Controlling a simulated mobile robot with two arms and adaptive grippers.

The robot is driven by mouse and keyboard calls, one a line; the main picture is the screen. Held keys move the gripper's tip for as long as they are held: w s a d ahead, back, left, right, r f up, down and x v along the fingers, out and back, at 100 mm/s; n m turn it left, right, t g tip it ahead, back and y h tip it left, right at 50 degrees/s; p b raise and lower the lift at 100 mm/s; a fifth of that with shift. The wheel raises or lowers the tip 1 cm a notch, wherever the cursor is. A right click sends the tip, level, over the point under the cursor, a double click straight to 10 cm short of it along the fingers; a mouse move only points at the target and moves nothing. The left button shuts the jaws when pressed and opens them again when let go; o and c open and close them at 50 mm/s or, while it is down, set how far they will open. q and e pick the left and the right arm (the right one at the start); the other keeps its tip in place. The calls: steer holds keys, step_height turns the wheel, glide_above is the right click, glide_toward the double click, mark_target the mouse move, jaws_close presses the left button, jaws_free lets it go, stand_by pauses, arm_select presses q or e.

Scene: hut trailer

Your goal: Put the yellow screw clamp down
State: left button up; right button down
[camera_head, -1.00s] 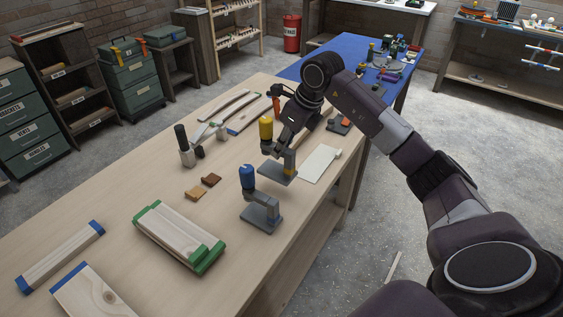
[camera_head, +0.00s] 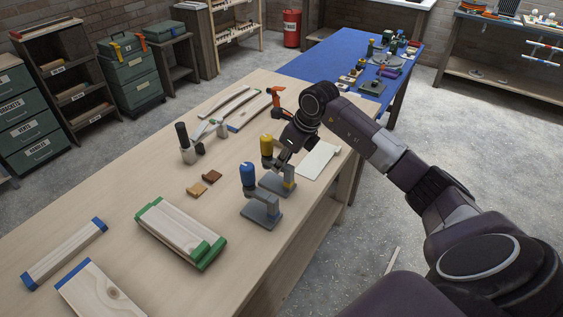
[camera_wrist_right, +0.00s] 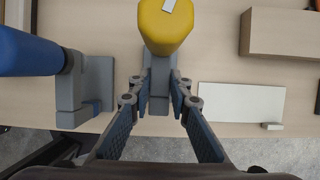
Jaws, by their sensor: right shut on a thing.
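The yellow screw clamp (camera_head: 267,144) has a yellow handle and a grey body with a flat base. My right gripper (camera_head: 284,158) is shut on its grey body, which also shows between the fingers in the wrist view (camera_wrist_right: 159,98). The clamp is upright; its base is at or just above the wooden table (camera_head: 128,187), and I cannot tell if it touches. The blue screw clamp (camera_head: 248,176) stands just in front of it, and on its left in the wrist view (camera_wrist_right: 25,55). My left gripper is out of view.
A white board (camera_head: 318,161) lies right of the yellow clamp. An orange-handled tool (camera_head: 277,103) lies behind. Small brown blocks (camera_head: 204,183) and a green-edged wood stack (camera_head: 180,232) lie on the left. The table's right edge is close to the clamps.

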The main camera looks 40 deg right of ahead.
steer(key=c, duration=1.8)
jaws_free()
steer(key=shift+r, duration=0.2)
steer(key=shift+s+d+r, duration=0.1)
steer(key=shift+r, duration=0.15)
steer(key=b+v, duration=0.2)
steer(key=v, duration=0.9)
steer(key=shift+s, duration=0.2)
steer(key=shift+r, duration=0.1)
